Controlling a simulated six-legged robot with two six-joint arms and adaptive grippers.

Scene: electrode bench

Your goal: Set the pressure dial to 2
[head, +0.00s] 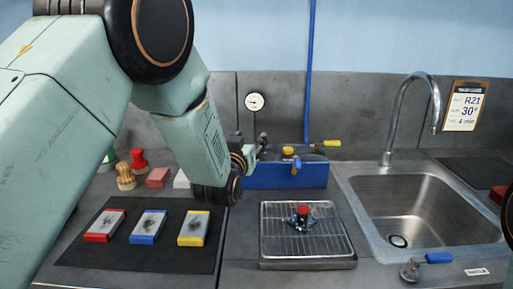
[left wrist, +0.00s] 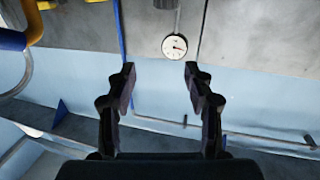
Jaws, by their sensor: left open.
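The white round pressure dial (head: 255,101) stands on a thin stem in front of the grey back panel. My left gripper (head: 262,147) is below the dial in the head view, near the blue block's fittings. In the left wrist view my left gripper (left wrist: 160,76) has its two dark fingers apart with nothing between them, and the dial appears beyond the fingertips. My right gripper is not seen.
A blue block (head: 286,177) with yellow-handled fittings (head: 331,143) is beside my left gripper. A wire-rack tray (head: 308,264) holds a red-topped part (head: 303,212). The sink (head: 420,226) is right. A dark mat (head: 85,254) with three coloured blocks lies left.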

